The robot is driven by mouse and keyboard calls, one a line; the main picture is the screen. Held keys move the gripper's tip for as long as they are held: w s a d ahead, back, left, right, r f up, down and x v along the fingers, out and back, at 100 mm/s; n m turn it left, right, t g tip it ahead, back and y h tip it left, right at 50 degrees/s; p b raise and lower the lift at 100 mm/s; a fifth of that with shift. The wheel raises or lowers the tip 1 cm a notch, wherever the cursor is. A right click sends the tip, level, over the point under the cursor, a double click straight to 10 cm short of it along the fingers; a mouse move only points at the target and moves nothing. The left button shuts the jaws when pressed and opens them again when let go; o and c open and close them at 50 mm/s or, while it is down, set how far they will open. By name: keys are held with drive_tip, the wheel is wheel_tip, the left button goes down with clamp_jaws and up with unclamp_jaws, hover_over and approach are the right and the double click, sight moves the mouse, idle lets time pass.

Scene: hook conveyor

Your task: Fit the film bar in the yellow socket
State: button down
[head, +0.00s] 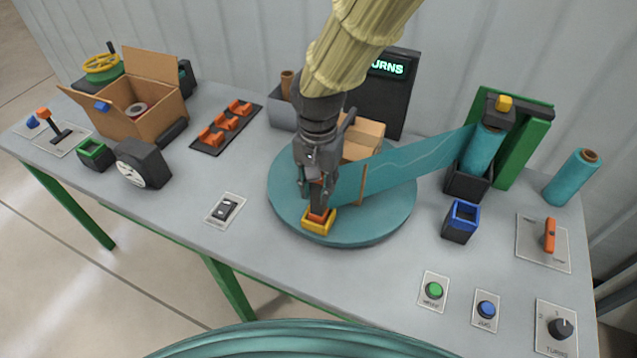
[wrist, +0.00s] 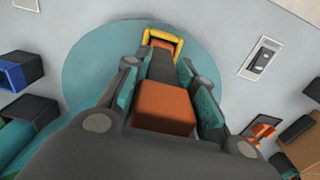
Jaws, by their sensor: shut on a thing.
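The yellow socket (head: 319,221) stands near the front edge of the teal turntable (head: 395,226); it also shows at the top of the wrist view (wrist: 162,33). My gripper (head: 318,190) is directly above it, pointing down. In the wrist view my gripper (wrist: 166,95) is shut on the film bar (wrist: 165,108), which shows as an orange block with a dark length reaching toward the socket. The teal film (head: 400,168) stretches from the bar to the roll at right. The bar's lower end is at the socket's mouth; I cannot tell whether it is seated.
Tan boxes (head: 362,138) stand on the turntable behind my gripper. The green film stand (head: 523,140) with its roll is at right, a blue-rimmed bin (head: 461,220) before it. A rocker switch (head: 225,209) lies left of the turntable; buttons and a dial line the right front.

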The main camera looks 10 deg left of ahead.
drive_tip(key=shift+f, duration=0.45)
drive_tip(key=c, duration=1.1)
unclamp_jaws()
wheel_tip(320, 180, up, 12)
